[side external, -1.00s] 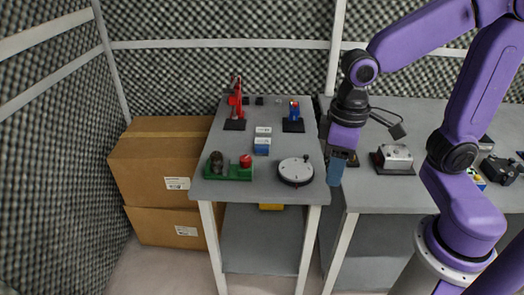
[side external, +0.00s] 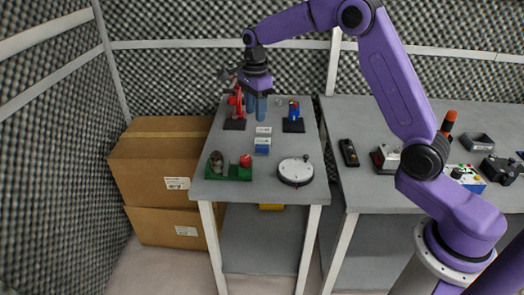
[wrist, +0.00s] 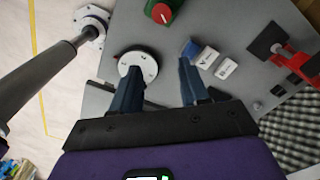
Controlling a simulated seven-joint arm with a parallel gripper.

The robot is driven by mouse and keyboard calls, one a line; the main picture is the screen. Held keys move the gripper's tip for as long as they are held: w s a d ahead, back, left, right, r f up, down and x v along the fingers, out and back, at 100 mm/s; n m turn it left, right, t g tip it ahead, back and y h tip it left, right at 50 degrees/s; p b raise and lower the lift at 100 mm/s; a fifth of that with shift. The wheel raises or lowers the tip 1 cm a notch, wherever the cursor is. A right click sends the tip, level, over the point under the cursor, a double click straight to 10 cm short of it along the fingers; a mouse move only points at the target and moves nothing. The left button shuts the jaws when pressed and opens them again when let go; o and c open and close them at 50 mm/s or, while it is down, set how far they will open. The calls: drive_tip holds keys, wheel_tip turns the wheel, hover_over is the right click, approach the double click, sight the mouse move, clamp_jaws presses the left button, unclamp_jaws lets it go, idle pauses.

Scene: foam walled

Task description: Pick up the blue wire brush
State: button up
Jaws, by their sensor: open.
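No shape in these views is clearly a wire brush. A small blue block (side external: 262,147) with a white top lies mid-table, beside a similar white-topped block (side external: 263,131); the wrist view shows a blue piece (wrist: 191,49) with white ones. A blue upright item (side external: 293,112) on a black base stands at the table's back right. My gripper (side external: 256,116) points down over the back of the narrow table, between the red stand and the blue upright item. Its blue fingers (wrist: 161,66) are apart, with nothing visibly held between them.
A red stand (side external: 238,108) is close to my gripper's left. A green tray (side external: 229,174) with a red knob and a round white disc (side external: 296,171) lie at the table's front. The wider table (side external: 345,190) to the right carries several devices. A foam wall rises behind.

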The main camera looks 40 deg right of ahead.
sight(265, 146)
drive_tip(key=w+d+f+m, duration=0.4)
drive_tip(key=w+d+m, duration=0.1)
drive_tip(key=d+m, duration=0.35)
drive_tip(key=shift+n, duration=0.45)
wheel_tip(265, 146, down, 17)
drive_tip(key=shift+r, duration=0.15)
drive_tip(key=c, duration=0.7)
drive_tip(key=shift+c, duration=0.2)
